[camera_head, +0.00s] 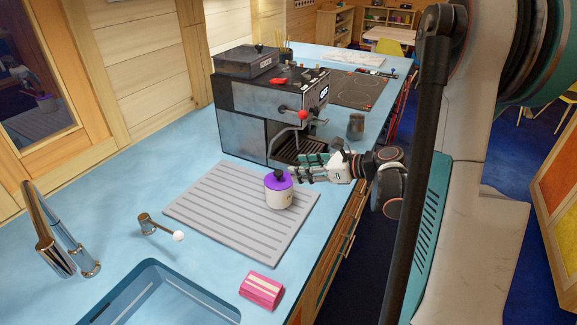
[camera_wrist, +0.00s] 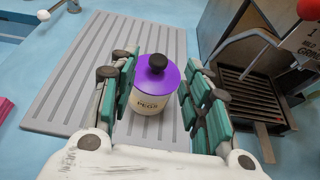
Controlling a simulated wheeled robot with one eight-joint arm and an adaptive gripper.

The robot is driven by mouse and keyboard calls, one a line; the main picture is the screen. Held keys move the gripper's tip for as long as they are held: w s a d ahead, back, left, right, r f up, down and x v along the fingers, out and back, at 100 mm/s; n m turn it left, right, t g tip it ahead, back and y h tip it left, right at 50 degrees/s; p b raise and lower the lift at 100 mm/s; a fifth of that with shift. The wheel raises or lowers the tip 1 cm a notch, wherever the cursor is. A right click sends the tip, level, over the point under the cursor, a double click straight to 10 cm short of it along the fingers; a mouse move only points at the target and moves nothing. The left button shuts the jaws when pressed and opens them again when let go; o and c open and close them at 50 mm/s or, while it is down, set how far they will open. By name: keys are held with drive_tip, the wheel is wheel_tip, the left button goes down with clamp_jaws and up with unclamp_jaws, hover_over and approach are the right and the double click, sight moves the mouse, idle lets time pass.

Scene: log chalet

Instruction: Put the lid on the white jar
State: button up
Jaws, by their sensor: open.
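The white jar (camera_head: 278,197) stands upright on the grey ribbed drying mat, near the mat's right side. Its purple lid (camera_head: 270,181) with a dark round knob sits on top of the jar. In the wrist view the lid (camera_wrist: 161,80) covers the jar's mouth, and the jar (camera_wrist: 147,127) shows dark lettering. My gripper (camera_head: 296,174) reaches in from the right at about lid height. In the wrist view my gripper (camera_wrist: 157,85) is open, with one finger on each side of the jar and lid. Gaps show between the fingers and the lid.
The grey mat (camera_head: 205,214) lies on the blue counter. A coffee machine (camera_head: 262,105) with a red-knobbed lever stands close behind. A dark cup (camera_head: 356,127) is behind my gripper. A pink packet (camera_head: 262,289), sink (camera_head: 165,295) and tap (camera_head: 50,235) are in front and left.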

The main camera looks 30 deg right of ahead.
drive_tip(key=shift+v, duration=1.5)
